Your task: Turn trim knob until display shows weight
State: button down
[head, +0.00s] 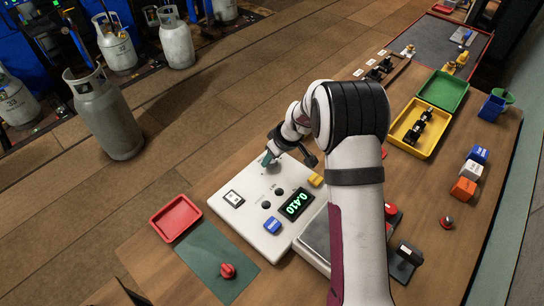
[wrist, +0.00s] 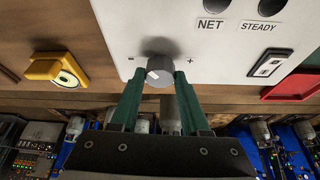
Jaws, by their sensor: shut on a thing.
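The white control panel (head: 232,212) lies on the wooden table. Its dark display (head: 297,204) shows green digits that read about 0.410. The grey trim knob (wrist: 159,72) has a light mark on its face and sits between a minus and a plus sign. My gripper (wrist: 159,80) is shut on the knob, with one green finger on each side. In the head view my gripper (head: 268,160) is at the panel's far edge, and the knob there is largely hidden by it.
A red tray (head: 176,217) and a red knob (head: 228,271) on a green mat are nearby. Gas cylinders (head: 106,115) stand beyond the table.

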jog(key=n+g, duration=0.1)
jog(key=n, duration=0.1)
jog(key=n+y, duration=0.1)
jog(key=n, duration=0.2)
jog(key=shift+w+d+n+g, duration=0.1)
jog(key=shift+d+n+g, duration=0.05)
jog(key=shift+n+g, duration=0.2)
jog(key=n+g, duration=0.2)
jog(key=n, duration=0.2)
jog(key=shift+w+n, duration=0.1)
jog(key=shift+n, duration=0.25)
jog(key=shift+f+n, duration=0.1)
jog(key=shift+n, duration=0.2)
jog(key=shift+c, duration=1.9)
grip_release()
jog(key=v, duration=1.6)
jog(key=shift+d+f, duration=0.15)
jog(key=shift+d, duration=0.1)
